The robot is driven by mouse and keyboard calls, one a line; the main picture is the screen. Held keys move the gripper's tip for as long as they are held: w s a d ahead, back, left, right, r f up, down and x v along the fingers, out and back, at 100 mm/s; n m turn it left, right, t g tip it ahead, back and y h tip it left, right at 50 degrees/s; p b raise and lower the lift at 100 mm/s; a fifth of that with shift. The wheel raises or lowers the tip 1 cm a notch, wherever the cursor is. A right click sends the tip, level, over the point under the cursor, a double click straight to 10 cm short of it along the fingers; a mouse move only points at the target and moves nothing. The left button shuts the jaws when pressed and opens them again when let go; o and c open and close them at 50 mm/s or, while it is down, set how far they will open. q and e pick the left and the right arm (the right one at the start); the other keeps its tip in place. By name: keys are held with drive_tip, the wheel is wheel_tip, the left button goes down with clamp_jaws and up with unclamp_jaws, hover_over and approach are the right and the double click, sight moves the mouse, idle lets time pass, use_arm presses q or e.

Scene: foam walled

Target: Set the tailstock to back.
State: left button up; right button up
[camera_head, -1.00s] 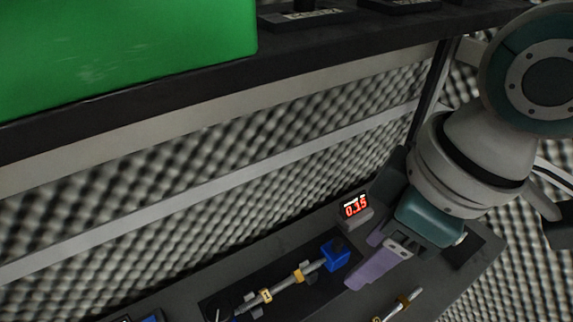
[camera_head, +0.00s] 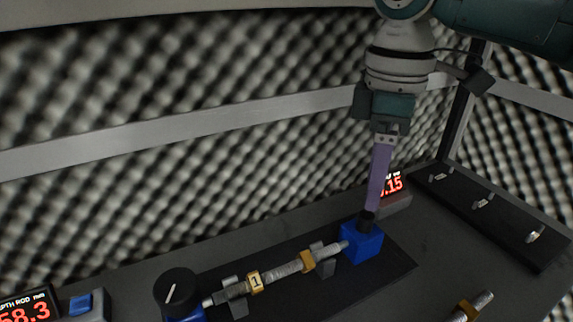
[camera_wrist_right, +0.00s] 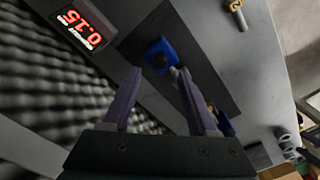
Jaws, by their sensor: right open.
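The tailstock appears to be the blue block (camera_head: 361,243) with a black knob (camera_head: 367,222) on top, at the right end of a horizontal rod. My right gripper (camera_head: 373,209) points down at that knob, its purple fingers seen nearly edge-on. In the right wrist view my right gripper (camera_wrist_right: 158,72) is open, and the blue block (camera_wrist_right: 160,54) lies ahead between the fingertips. Whether the fingers touch the knob is unclear. My left gripper is not in view.
A banded rod (camera_head: 282,272) runs left to a black dial (camera_head: 177,288) on another blue block. A red display (camera_head: 393,186) stands close behind the gripper. A black rack (camera_head: 490,212) is at right. A loose rod piece (camera_head: 470,307) lies in front.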

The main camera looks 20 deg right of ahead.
sight(368, 214)
wheel_tip(368, 214, down, 6)
drive_tip(key=shift+b, duration=0.35)
clamp_jaws()
idle(0.4)
idle(0.9)
